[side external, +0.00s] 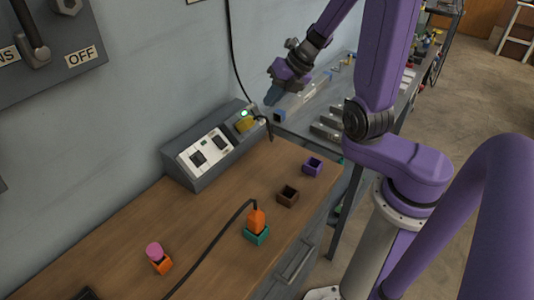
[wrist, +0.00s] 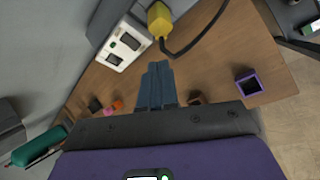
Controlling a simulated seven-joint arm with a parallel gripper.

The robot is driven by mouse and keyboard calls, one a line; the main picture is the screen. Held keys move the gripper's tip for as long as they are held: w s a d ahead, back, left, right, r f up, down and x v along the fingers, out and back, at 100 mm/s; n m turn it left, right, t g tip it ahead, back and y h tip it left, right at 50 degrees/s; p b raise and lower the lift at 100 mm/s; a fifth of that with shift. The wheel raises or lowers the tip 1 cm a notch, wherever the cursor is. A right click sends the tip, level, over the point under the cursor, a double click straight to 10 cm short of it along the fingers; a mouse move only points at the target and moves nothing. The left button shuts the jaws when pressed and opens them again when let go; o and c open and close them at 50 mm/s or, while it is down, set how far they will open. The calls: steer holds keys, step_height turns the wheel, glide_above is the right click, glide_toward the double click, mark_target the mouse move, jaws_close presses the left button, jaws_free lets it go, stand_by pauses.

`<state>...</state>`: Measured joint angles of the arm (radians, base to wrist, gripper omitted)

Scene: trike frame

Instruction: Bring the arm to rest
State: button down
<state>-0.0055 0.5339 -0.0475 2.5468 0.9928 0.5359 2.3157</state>
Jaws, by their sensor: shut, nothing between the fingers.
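My gripper (side external: 272,97) is held in the air beyond the right end of the grey socket box (side external: 215,145), at the far side of the wooden bench. In the wrist view its blue-grey fingers (wrist: 155,82) are closed together with nothing between them. A yellow plug (side external: 244,124) sits at the right end of the socket box beside a lit green lamp, and a black cable runs from it. The plug also shows in the wrist view (wrist: 159,20), ahead of the fingertips and apart from them.
The wooden bench (side external: 190,215) holds an orange plug (side external: 256,220) on a teal holder (side external: 256,236), a brown open box (side external: 287,195), a purple open box (side external: 312,167), and a pink piece (side external: 154,250) in an orange holder (side external: 162,266). A cluttered metal table (side external: 300,120) stands behind.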

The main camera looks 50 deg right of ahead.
steer(key=s+a+r+n+g+y, duration=0.1)
steer(key=s+a+n+g, duration=0.4)
steer(key=n, duration=0.9)
steer(key=s+a+n, duration=0.4)
steer(key=a+n, duration=0.2)
steer(key=n, duration=0.7)
steer(key=s+r+n+h, duration=0.1)
steer(key=s+n, duration=0.6)
steer(key=n, duration=0.7)
steer(key=s+r+n+h, duration=0.1)
steer(key=s+n+h, duration=0.1)
steer(key=s+n, duration=0.5)
steer(key=n, duration=0.6)
steer(key=shift+d+n, duration=0.15)
steer(key=shift+n, duration=0.25)
steer(key=c, duration=1.8)
jaws_free()
